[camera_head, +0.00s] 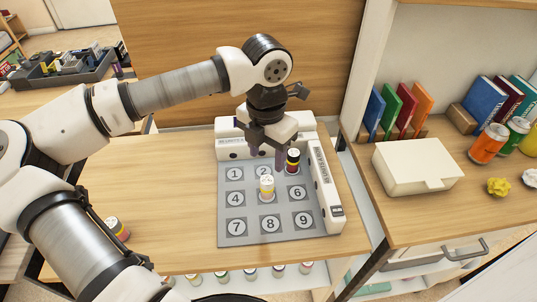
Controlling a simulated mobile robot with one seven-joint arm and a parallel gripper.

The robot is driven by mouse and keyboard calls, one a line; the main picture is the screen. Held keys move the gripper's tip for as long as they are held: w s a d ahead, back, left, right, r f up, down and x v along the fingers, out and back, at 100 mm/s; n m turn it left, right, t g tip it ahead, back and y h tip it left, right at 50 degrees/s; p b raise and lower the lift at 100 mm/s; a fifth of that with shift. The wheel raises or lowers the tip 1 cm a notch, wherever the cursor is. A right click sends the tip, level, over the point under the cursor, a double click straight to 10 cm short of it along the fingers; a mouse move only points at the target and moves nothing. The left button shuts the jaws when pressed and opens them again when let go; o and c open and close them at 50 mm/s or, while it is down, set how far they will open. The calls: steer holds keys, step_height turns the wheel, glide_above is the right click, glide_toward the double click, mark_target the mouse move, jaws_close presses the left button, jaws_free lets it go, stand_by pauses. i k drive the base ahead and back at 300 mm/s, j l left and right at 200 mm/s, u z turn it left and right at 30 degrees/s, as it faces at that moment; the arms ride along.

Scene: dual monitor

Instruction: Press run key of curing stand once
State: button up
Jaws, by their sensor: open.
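A grey mat (281,229) with numbered squares lies on the wooden table, and I take it as part of the curing stand. A white housing (325,180) runs along its right side, and another white part (231,148) stands along its back. A small dark key or label (337,211) sits at the front end of the right housing; its text is too small to read. My gripper (267,158) is open and points down above the back of the mat. A dark-capped bottle (293,161) stands at the back right square, close to the gripper. A yellow-and-white bottle (267,188) stands on the middle square.
Another bottle (117,229) stands at the table's left, partly behind my arm. On the right counter are a cream box (417,167), books (400,110), cans (488,144) and a yellow crumpled ball (499,187). Several bottles stand on a shelf below.

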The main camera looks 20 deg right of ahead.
mark_target(337, 210)
steer(key=z, duration=1.05)
steer(key=k, duration=0.3)
